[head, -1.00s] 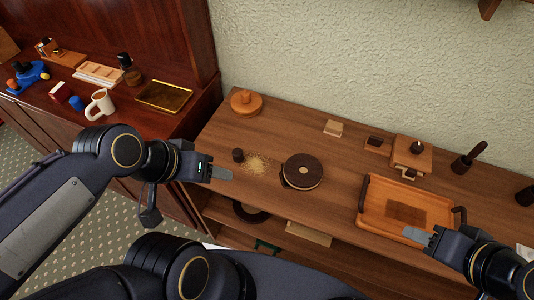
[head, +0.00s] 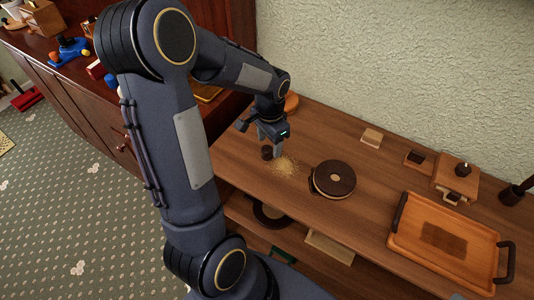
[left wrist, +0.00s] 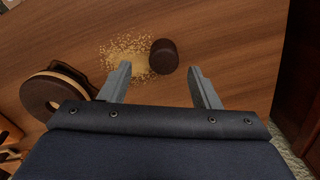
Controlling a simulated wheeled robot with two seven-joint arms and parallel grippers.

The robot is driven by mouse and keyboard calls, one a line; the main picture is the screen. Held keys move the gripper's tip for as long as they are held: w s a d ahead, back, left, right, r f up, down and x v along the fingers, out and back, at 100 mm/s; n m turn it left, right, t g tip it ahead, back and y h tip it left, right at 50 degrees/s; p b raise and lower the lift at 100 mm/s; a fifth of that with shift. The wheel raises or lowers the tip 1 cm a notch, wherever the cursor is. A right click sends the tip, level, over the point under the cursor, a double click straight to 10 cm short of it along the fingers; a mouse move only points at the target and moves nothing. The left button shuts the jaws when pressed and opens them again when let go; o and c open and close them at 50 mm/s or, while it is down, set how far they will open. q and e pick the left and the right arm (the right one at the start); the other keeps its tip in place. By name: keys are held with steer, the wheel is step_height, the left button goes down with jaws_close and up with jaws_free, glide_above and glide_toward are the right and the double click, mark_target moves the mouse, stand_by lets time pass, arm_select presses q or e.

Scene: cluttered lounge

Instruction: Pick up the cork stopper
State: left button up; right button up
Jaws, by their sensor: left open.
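A small dark brown cylinder (head: 267,153), which I take to be the cork stopper, stands on the wooden shelf top beside a scatter of tan crumbs (head: 286,167). My left gripper (head: 271,145) points down just above and beside it, partly covering it in the head view. In the left wrist view the stopper (left wrist: 164,56) shows just beyond the open fingertips (left wrist: 160,72), roughly between their lines. The jaws are empty, and I see no contact with the stopper. My right gripper is out of view.
A round dark disc-shaped item (head: 334,180) lies right of the crumbs. A wooden tray (head: 487,274) with dark handles sits farther right. A small pale block (head: 371,138) is near the wall. A round wooden piece (head: 291,103) is behind my left gripper.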

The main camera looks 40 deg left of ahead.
mark_target(267, 149)
arm_select(q)
steer(key=f, duration=0.4)
steer(key=shift+s+a+f, duration=0.15)
steer(key=shift+a+f, duration=0.1)
steer(key=shift+f, duration=0.05)
steer(key=c, duration=1.1)
steer(key=shift+o, duration=0.2)
steer(key=shift+r, duration=0.15)
